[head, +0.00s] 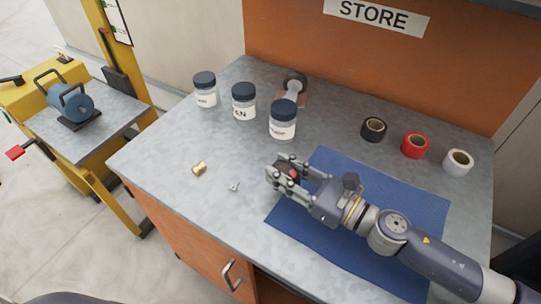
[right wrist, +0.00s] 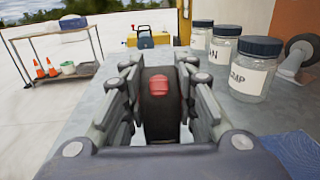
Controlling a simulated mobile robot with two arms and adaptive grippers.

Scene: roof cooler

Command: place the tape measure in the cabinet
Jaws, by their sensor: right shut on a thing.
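My right gripper (head: 284,173) is shut on the tape measure (head: 291,174), a dark, rounded body with a red patch. In the right wrist view the tape measure (right wrist: 160,112) sits upright between the two fingers (right wrist: 159,85). In the head view the gripper is over the worktop at the left edge of the blue mat; fingers hide part of the tape measure. The orange cabinet (head: 200,252) is under the worktop, with a metal handle (head: 231,275) on its front. A dark gap shows right of the handle; its inside is mostly hidden. My left gripper is not in view.
Several items stand on the worktop (head: 160,150): three lidded jars (head: 243,103), a caster wheel (head: 294,84), and black, red (head: 414,146) and white tape rolls. A brass fitting (head: 199,168) and a small metal piece (head: 234,187) lie left of the gripper. The front-left worktop is mostly clear.

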